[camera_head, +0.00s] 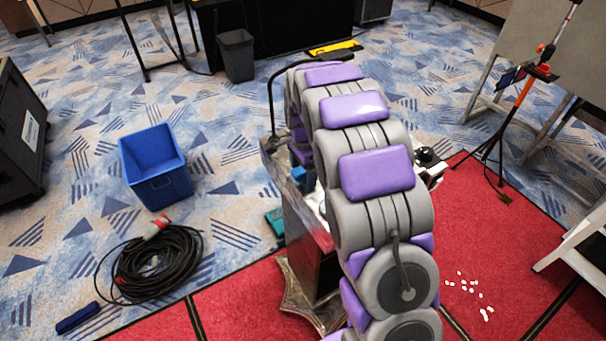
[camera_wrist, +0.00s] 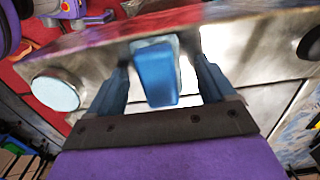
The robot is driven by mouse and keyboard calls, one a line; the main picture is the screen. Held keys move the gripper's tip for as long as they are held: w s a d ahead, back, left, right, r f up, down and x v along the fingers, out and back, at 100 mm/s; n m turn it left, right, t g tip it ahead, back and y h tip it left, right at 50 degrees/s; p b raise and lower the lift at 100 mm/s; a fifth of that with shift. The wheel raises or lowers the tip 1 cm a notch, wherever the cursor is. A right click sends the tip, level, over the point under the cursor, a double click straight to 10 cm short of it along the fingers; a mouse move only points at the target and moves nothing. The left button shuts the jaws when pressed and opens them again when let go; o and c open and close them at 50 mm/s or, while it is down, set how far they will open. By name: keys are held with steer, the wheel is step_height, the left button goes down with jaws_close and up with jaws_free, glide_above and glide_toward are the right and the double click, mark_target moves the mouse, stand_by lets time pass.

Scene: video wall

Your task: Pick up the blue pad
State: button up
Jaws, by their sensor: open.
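A blue pad (camera_wrist: 155,76) shows in the wrist view, on or just above a worn metal surface. My gripper (camera_wrist: 163,66) is open, with one dark finger on each side of the pad. Gaps show between the pad and both fingers, so they do not appear to grip it. In the head view, a small blue thing (camera_head: 304,180) shows on the metal cart (camera_head: 308,245), partly behind my arm. I cannot tell if it is the same pad. My gripper is not clearly seen in the head view.
A round pale disc (camera_wrist: 55,90) lies left of the pad. A blue bin (camera_head: 160,185), a coiled black cable (camera_head: 155,265) and a dark blue bar (camera_head: 78,318) are on the floor. An orange-black stand (camera_head: 518,105) is at the right. Small white bits (camera_head: 474,290) lie on red carpet.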

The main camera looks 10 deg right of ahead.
steer(key=c, duration=1.2)
steer(key=shift+r, duration=0.1)
steer(key=shift+r+p, duration=0.45)
steer(key=shift+r, duration=1.3)
steer(key=s, duration=0.5)
steer(key=s+r+p, duration=0.1)
steer(key=s, duration=1)
steer(key=shift+d+r, duration=0.1)
steer(key=shift+r, duration=0.1)
